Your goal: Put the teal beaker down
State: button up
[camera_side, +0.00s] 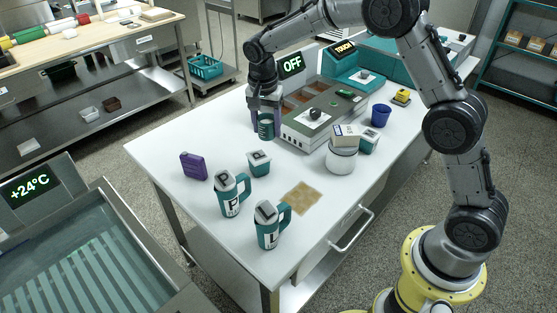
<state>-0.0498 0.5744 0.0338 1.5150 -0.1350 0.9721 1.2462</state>
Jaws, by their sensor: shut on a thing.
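The teal beaker (265,128) is at the far-left part of the white table, just left of the grey machine with the OFF display. It is upright, with lighter markings on its side. My gripper (265,108) comes down from above and is shut on the beaker's upper part, which the fingers partly hide. The beaker's base is at or very close to the table top (170,141); I cannot tell whether it touches.
The grey machine (318,115) stands close on the right. A white pot (341,161) and a blue cup (381,115) stand further right.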

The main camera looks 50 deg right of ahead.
jog(key=s+a+n, duration=0.2)
jog(key=s+n, duration=0.4)
jog(key=s, duration=2.2)
send_over(296, 203)
jog(key=shift+t, duration=0.3)
jog(key=f, duration=0.6)
jog(key=s+f, duration=0.1)
jog(key=f, duration=0.2)
jog(key=shift+w+a+f, duration=0.1)
jog(key=shift+w+f, duration=0.05)
jog(key=shift+f, duration=0.75)
jog(key=shift+w+f, duration=0.15)
jog(key=shift+f, duration=0.75)
jog(key=shift+n, duration=0.3)
jog(key=o, duration=1.4)
jog(key=shift+f, duration=0.15)
jog(key=shift+c, duration=0.2)
